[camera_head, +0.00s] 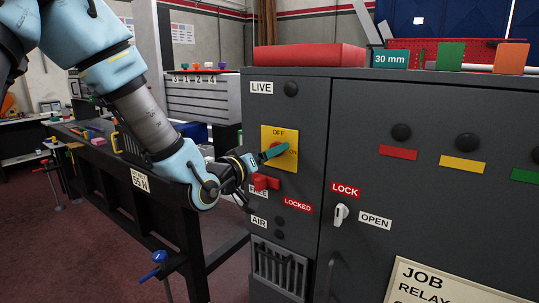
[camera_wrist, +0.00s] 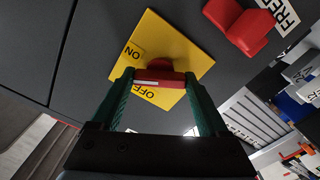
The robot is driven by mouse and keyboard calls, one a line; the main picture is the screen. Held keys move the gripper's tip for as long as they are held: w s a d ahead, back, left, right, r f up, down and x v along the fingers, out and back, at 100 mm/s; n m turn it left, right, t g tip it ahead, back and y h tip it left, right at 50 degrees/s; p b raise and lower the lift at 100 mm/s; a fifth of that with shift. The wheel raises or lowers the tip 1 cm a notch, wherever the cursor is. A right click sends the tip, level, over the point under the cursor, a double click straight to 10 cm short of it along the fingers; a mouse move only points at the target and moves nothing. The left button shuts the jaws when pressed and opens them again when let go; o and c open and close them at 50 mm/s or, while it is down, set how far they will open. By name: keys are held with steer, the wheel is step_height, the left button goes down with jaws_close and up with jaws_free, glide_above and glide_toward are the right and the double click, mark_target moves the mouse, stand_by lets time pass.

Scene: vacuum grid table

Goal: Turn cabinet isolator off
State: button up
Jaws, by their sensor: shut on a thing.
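The cabinet isolator is a yellow square plate (camera_head: 279,136) with a red rotary handle, on the dark grey cabinet front. In the head view OFF reads at the plate's top and my gripper (camera_head: 274,150) covers much of the handle. In the wrist view the yellow plate (camera_wrist: 180,45) carries ON at left and OFF at its lower edge. The red handle (camera_wrist: 160,74) with a white line sits between the green fingertips of my gripper (camera_wrist: 158,77), which is shut on it. I cannot tell exactly where the handle points.
A red FREE/LOCKED handle (camera_head: 264,182) sits just below the isolator, close to my gripper. A silver lock knob (camera_head: 340,213) is lower right. A dark workbench (camera_head: 150,205) stands left. A red box (camera_head: 309,57) lies on the cabinet top.

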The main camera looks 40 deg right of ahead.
steer(key=n+p, duration=0.3)
steer(key=n, duration=0.8)
steer(key=shift+n, duration=0.4)
steer(key=shift+f, duration=0.1)
steer(key=o, duration=1.2)
steer(key=shift+o, duration=0.2)
steer(key=p+v, duration=1.1)
steer(key=p, duration=0.4)
